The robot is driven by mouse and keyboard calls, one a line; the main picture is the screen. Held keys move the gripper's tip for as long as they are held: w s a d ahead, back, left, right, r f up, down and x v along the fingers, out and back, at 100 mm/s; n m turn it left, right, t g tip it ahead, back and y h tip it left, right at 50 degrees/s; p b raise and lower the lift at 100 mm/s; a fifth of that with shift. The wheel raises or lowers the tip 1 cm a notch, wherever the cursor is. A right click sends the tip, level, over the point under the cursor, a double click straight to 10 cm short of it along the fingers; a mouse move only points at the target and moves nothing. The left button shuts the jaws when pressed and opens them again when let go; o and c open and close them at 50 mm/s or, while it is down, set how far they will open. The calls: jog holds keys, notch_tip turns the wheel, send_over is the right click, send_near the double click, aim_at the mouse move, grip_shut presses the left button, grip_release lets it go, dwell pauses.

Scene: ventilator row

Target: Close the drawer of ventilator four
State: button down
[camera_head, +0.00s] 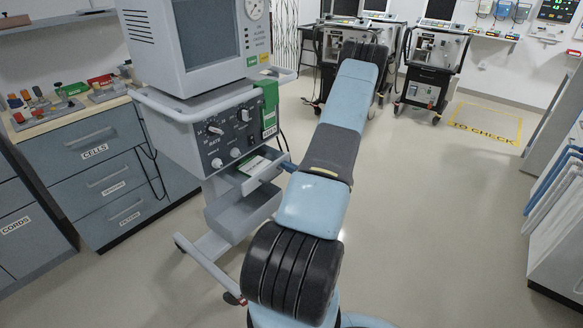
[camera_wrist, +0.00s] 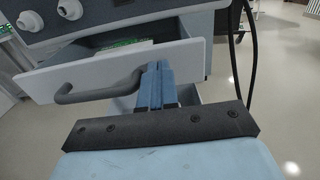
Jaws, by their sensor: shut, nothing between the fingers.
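The nearest ventilator (camera_head: 225,128) is a grey unit with a monitor, knobs and a green side box; I cannot read a number on it. Its drawer (camera_head: 262,176) stands pulled out below the knob panel. In the wrist view the drawer's pale front (camera_wrist: 100,72) fills the upper left, with a grey bar handle (camera_wrist: 88,96). My gripper (camera_wrist: 158,72) is shut and empty, with its blue fingers at the drawer front beside the handle's right end. I cannot tell whether they touch. My gripper also shows in the head view (camera_head: 287,165), partly hidden by my arm.
Something green and white (camera_wrist: 122,46) lies inside the drawer. A lower grey tray (camera_head: 243,212) sits under it. Labelled cabinets (camera_head: 100,180) stand to the left. More ventilators (camera_head: 428,70) stand at the back. Floor to the right (camera_head: 440,200) is clear. A dark cable (camera_wrist: 250,50) hangs right of the drawer.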

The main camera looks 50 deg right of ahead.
aim_at(265, 155)
jog(key=shift+w, duration=0.1)
jog(key=w, duration=0.7)
jog(key=w+a, duration=0.1)
jog(key=w, duration=0.3)
jog(key=shift+w, duration=0.35)
jog(key=shift+w+a+r, duration=0.1)
jog(key=shift+r, duration=0.05)
jog(key=shift+w, duration=0.1)
